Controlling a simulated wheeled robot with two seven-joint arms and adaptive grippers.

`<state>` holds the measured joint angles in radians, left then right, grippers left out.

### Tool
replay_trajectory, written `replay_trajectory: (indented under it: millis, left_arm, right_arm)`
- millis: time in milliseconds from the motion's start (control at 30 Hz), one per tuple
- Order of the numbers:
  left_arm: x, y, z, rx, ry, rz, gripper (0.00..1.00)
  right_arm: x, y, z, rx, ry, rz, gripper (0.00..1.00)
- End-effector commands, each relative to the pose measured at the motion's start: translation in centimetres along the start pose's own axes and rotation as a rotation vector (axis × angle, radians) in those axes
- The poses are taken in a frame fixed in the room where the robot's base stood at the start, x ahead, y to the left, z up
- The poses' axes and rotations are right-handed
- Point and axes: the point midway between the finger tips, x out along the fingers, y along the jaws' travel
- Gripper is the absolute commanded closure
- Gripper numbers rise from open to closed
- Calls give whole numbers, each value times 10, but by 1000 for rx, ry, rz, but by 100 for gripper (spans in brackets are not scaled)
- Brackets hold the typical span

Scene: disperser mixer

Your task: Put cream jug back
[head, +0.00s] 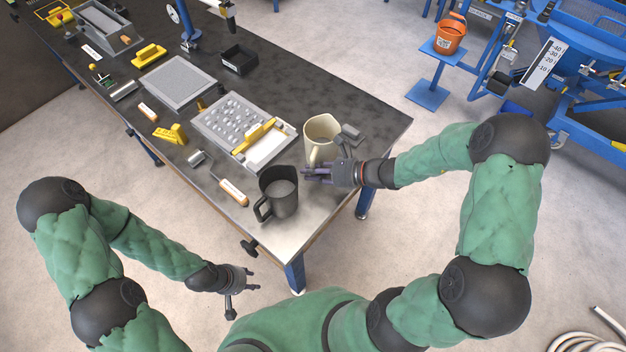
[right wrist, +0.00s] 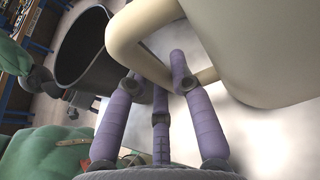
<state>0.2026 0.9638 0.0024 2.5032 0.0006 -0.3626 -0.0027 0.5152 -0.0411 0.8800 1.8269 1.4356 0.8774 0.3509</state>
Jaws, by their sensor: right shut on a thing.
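The cream jug (head: 322,130) stands at the near right end of the dark workbench in the head view. In the right wrist view its pale body (right wrist: 255,45) fills the upper right and its handle (right wrist: 133,38) comes toward my fingers. My right gripper (head: 312,172) is at the handle side of the jug; its purple fingers (right wrist: 160,85) are shut on the handle. I cannot tell whether the jug's base touches the bench. My left gripper (head: 250,280) hangs empty off the bench's front edge, and its fingers look spread.
A black jug (head: 280,192) stands close left of the cream jug; it also shows in the right wrist view (right wrist: 85,50). A grey tray with a yellow tool (head: 244,128), an orange-handled scraper (head: 232,190) and a metal cylinder (head: 196,158) lie further left. The bench's right corner is clear.

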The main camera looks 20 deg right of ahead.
Motion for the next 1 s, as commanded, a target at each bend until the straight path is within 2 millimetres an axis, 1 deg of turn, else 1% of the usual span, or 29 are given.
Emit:
replay_trajectory:
  millis: [167, 433, 700, 867, 900, 933, 967, 1000]
  left_arm:
    - [3, -1, 0, 0, 0, 0, 60]
    - [15, -5, 0, 0, 0, 0, 60]
    - [14, -5, 0, 0, 0, 0, 60]
    - [17, -6, -1, 0, 0, 0, 60]
    - [16, -6, -1, 0, 0, 0, 60]
    - [16, -6, -1, 0, 0, 0, 60]
    - [16, -6, -1, 0, 0, 0, 60]
    - [16, -6, -1, 0, 0, 0, 60]
  right_arm:
    - [3, -1, -7, -5, -3, -1, 100]
    - [15, -1, -36, -3, -3, -2, 100]
    - [15, -2, -36, -5, -3, -2, 100]
    - [17, -1, -40, -5, -3, -2, 100]
    - [17, 0, -40, -1, -1, -1, 66]
    - [17, 0, -40, -1, 0, -1, 57]
    - [17, 0, -40, -1, 0, -1, 53]
    - [17, 0, -40, -1, 0, -1, 53]
